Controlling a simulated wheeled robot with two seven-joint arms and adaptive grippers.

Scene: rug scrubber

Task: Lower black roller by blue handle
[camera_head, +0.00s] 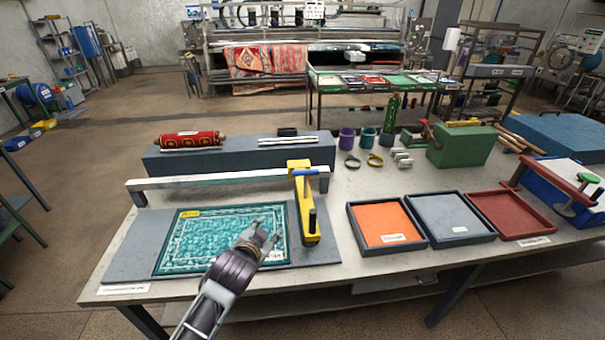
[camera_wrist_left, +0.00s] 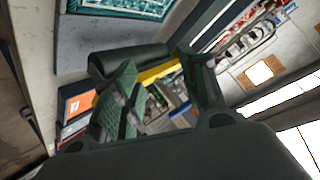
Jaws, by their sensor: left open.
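A yellow arm (camera_head: 304,198) stands at the right end of the grey board, with a blue handle (camera_head: 305,172) across its far end. A black cylinder (camera_head: 312,222), which looks like the roller, is at its near end. A teal patterned rug (camera_head: 205,240) lies flat on the board. My left gripper (camera_head: 270,238) is open and empty over the rug's right part, left of the black cylinder and apart from the handle. The left wrist view shows its open fingers (camera_wrist_left: 165,92), a dark cylinder (camera_wrist_left: 130,62) and yellow metal (camera_wrist_left: 158,74) beyond them. My right gripper is out of view.
A grey metal rail (camera_head: 220,180) spans behind the rug. Orange (camera_head: 383,220), grey (camera_head: 445,215) and red (camera_head: 510,210) trays sit to the right. A rolled red rug (camera_head: 190,141) lies on the raised block behind. Small cups and rings stand behind the trays.

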